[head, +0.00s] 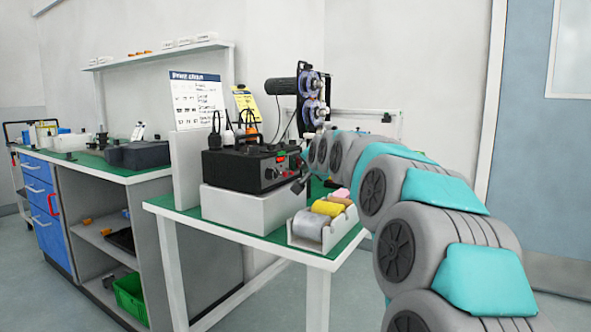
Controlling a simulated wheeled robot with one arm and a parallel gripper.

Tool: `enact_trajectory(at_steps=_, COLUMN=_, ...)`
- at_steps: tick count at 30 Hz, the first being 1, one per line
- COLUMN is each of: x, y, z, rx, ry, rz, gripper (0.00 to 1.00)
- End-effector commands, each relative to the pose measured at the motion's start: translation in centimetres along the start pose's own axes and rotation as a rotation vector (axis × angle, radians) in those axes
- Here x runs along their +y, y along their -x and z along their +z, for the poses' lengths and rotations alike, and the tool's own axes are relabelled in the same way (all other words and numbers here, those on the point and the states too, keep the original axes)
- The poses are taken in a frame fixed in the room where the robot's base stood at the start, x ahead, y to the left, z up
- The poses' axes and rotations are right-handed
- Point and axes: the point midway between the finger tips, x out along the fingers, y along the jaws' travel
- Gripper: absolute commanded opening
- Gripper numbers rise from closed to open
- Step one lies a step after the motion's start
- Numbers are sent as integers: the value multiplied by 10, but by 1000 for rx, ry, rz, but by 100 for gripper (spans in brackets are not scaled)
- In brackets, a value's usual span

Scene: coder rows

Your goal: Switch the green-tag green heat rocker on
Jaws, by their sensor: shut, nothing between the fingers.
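A black control box (240,168) sits on a white block (240,208) on the small green-topped table. Its front panel (281,167) faces right and carries small red and green parts and dark knobs. They are too small to tell which is the green-tag green heat rocker, or whether it is on or off. My gripper (299,186) is small and dark in this view, shut and empty, just in front of the panel's lower right. I cannot tell whether it touches the panel. My arm comes in from the right and hides part of the table behind.
A white tray (306,232) with grey, yellow and pink rolls stands at the table's front right corner, below my gripper. Cables rise from the box's top. A reel machine (310,98) stands behind. A workbench with blue drawers (42,205) is at left.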

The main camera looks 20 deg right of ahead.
Motion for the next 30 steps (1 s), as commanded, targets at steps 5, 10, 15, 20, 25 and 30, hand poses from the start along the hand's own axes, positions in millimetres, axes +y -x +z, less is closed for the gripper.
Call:
enact_trajectory(at_steps=5, x=-2, y=-3, z=2, rx=0, ry=0, rz=0, gripper=0)
enact_trajectory(at_steps=10, x=-4, y=-6, z=4, rx=0, ry=0, rz=0, gripper=0)
enact_trajectory(at_steps=15, x=-4, y=-6, z=4, rx=0, ry=0, rz=0, gripper=0)
enact_trajectory(at_steps=20, x=-4, y=-6, z=4, rx=0, ry=0, rz=0, gripper=0)
enact_trajectory(at_steps=25, x=-5, y=-7, z=5, rx=0, ry=0, rz=0, gripper=0)
enact_trajectory(at_steps=30, x=-6, y=-8, z=6, rx=0, ry=0, rz=0, gripper=0)
